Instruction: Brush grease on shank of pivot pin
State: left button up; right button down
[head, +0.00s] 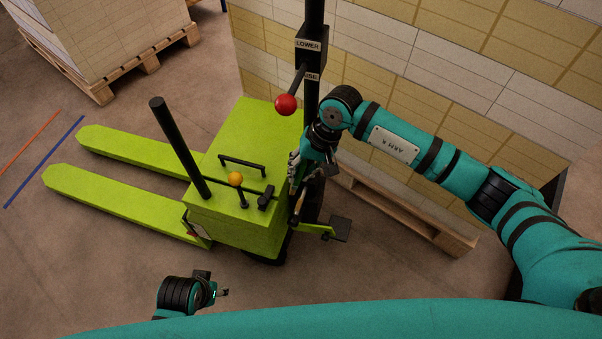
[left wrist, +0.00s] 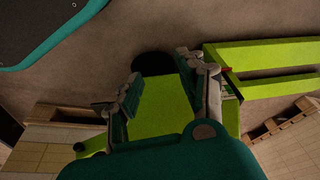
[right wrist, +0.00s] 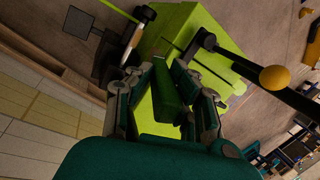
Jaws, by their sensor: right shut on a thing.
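My right gripper (head: 297,184) is beside the lime-green pallet truck (head: 247,140), near the black post. My left gripper (head: 222,292) hangs low in front of the truck. In the left wrist view its fingers (left wrist: 155,68) are apart and empty.
A red ball knob (head: 286,104) and a yellow ball knob (head: 235,179) stick up near the right arm. A tall black handle (head: 180,148) rises from the truck. A wooden pallet (head: 400,212) and stacked cartons (head: 460,75) stand behind. Floor at lower left is clear.

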pick_arm(q)
jog(key=shift+s+d+f, duration=0.1)
jog(key=shift+s+f, duration=0.1)
jog(key=shift+f, duration=0.25)
jog(key=shift+s+f, duration=0.15)
jog(key=shift+f, duration=0.3)
